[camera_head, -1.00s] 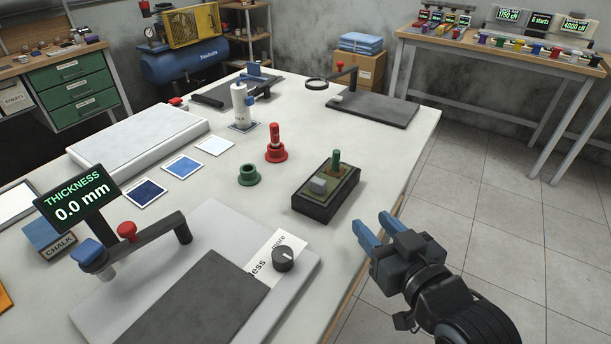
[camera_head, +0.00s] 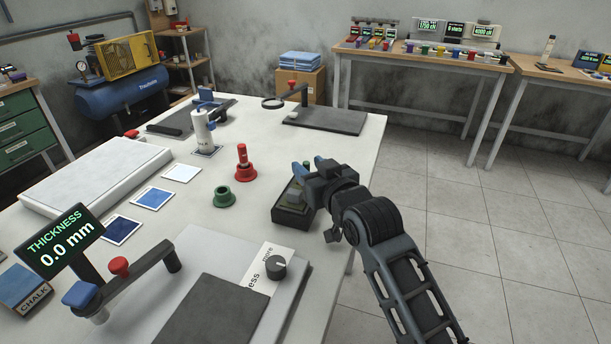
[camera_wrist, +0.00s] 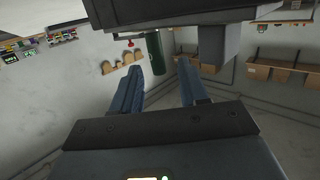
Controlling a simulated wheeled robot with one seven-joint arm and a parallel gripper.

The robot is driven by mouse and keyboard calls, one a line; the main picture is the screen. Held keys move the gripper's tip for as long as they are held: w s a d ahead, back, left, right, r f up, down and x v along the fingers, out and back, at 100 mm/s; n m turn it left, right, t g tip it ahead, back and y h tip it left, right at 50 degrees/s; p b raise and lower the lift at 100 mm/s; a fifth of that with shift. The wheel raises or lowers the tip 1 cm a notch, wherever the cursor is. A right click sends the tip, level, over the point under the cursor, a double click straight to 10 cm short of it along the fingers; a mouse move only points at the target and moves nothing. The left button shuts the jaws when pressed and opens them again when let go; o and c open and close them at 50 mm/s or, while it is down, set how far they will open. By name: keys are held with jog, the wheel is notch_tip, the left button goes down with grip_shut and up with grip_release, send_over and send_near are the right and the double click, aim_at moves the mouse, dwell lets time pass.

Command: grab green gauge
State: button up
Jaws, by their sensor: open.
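The green gauge (camera_wrist: 155,53) is a dark green upright pin in a black box (camera_head: 291,217); the wrist view shows the box upside down along its top edge. In the head view my gripper (camera_head: 300,168) is over the box and hides the gauge. In the wrist view my blue fingers (camera_wrist: 158,75) are apart, with the gauge in line with the gap, near the fingertips and closer to the left one. Whether it lies between them is unclear. A grey block (camera_wrist: 212,46) on the same box is close by the right finger.
A green ring holder (camera_head: 223,197) and a red gauge in a red holder (camera_head: 244,165) stand left of the box. The thickness gauge plate (camera_head: 225,310) is in front. Floor (camera_head: 450,230) is free to the right.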

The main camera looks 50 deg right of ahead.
jog(key=shift+x, duration=1.3)
jog(key=shift+c, duration=0.3)
grip_shut()
